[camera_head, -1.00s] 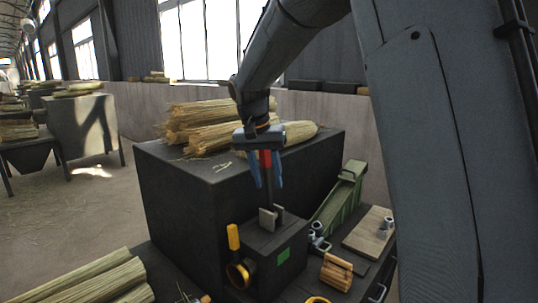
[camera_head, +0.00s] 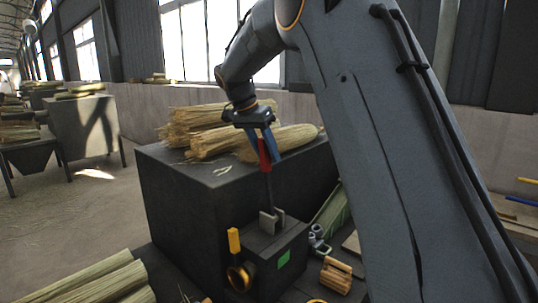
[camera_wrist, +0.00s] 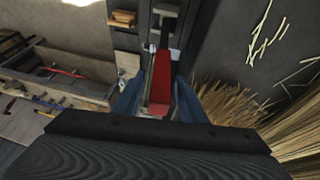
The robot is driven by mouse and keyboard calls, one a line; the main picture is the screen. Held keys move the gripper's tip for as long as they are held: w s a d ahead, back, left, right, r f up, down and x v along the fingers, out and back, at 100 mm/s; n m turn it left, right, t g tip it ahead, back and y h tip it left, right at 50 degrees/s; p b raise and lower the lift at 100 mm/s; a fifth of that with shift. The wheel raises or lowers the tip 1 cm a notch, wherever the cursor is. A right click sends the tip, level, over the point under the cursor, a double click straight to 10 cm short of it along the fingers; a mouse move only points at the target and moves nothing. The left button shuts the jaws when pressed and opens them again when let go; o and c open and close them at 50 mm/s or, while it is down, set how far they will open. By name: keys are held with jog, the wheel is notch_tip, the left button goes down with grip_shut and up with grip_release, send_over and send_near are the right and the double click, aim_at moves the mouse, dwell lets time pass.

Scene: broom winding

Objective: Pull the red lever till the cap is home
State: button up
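The red lever (camera_head: 264,151) has a red grip on a dark shaft, rising from a grey bracket on a small dark box (camera_head: 258,254). It leans slightly, its top towards the left of the head view. My gripper (camera_head: 265,148) has blue fingers on either side of the red grip and appears closed on it. In the wrist view the red lever (camera_wrist: 160,84) lies between the fingers, close against them. I cannot tell which part is the cap.
A large dark block (camera_head: 185,210) stands behind, with straw bundles (camera_head: 205,130) on top. More straw (camera_head: 100,280) lies front left. Metal fittings (camera_head: 318,241) and a wooden bundle (camera_head: 336,275) lie right of the small box. A green trough (camera_head: 333,208) is partly hidden by my arm.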

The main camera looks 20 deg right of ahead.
jog(key=shift+x, duration=1.15)
grip_shut()
jog(key=shift+s, duration=0.1)
